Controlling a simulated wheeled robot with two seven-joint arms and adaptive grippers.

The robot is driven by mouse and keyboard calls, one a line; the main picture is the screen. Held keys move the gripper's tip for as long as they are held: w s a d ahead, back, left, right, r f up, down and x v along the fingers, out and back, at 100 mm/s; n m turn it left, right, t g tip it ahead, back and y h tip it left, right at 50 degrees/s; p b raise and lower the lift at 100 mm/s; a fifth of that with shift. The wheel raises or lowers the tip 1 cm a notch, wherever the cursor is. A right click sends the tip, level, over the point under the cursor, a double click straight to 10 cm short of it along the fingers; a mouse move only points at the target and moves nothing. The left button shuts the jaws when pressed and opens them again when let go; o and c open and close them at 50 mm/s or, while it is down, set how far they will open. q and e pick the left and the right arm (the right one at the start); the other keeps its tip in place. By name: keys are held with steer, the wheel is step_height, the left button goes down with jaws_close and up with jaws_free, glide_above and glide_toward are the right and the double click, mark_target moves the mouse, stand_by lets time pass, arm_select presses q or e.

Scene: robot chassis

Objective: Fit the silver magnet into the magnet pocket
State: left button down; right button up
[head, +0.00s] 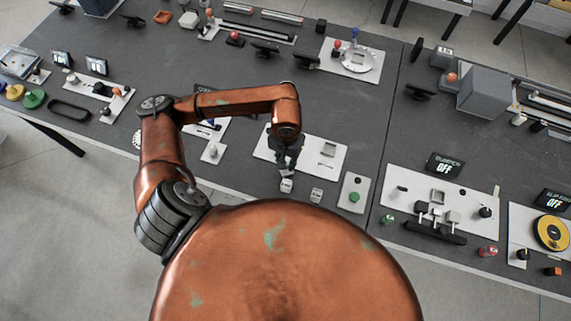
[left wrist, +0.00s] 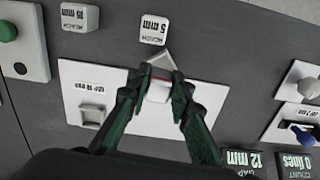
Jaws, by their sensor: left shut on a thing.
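My left gripper (head: 287,170) reaches down over the near left part of a white plate (head: 270,154). In the left wrist view its dark green fingers (left wrist: 160,86) are shut on a small pale silver piece (left wrist: 159,91), which I take to be the silver magnet. A red line shows at its top edge. A grey angled shape (left wrist: 158,58) shows just beyond the fingertips and is partly hidden. A grey square fitting (left wrist: 91,114) with a label is on the plate (left wrist: 143,125); I cannot tell whether it is the magnet pocket. My right gripper is not in view.
A white block marked 5 mm (left wrist: 153,28) stands just off the plate, close to the fingertips. A block marked 15 mm (left wrist: 79,17) is beside it. A panel with a green button (head: 354,197) stands to the right. Dark bench surface (head: 350,120) is free beyond the plate.

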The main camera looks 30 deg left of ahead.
arm_select(q)
steer(key=shift+w+a+f, duration=0.1)
steer(key=shift+a+f, duration=0.1)
steer(key=shift+f, duration=0.15)
step_height(320, 180, down, 3)
steer(key=shift+w+a+f, duration=0.1)
steer(key=shift+f, duration=0.05)
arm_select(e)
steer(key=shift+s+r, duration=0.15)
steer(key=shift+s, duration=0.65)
arm_select(q)
steer(key=shift+f, duration=0.2)
steer(key=c, duration=1.7)
jaws_free()
steer(key=shift+c, duration=0.2)
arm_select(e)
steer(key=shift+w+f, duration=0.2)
arm_select(q)
steer(key=shift+r, duration=0.1)
